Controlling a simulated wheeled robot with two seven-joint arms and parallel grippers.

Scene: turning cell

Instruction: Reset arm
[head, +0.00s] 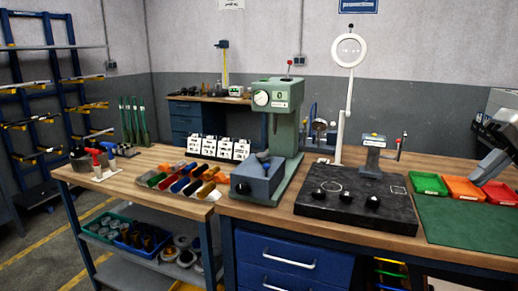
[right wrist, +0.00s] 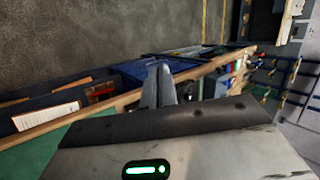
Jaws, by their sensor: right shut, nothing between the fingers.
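My right gripper (head: 484,172) shows at the right edge of the head view, above the coloured trays at the right end of the workbench (head: 408,242). Its fingers point down and to the left. In the right wrist view its two fingers (right wrist: 159,84) lie close together, shut with nothing between them. The bench and its blue drawers lie beyond them in that view. My left gripper is not in view.
Green (head: 429,184), orange (head: 463,189) and red (head: 499,193) trays stand behind a green mat (head: 470,226). Left of them are a black plate (head: 340,213), a ring lamp (head: 349,49) and a green press (head: 286,110). The mat is clear.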

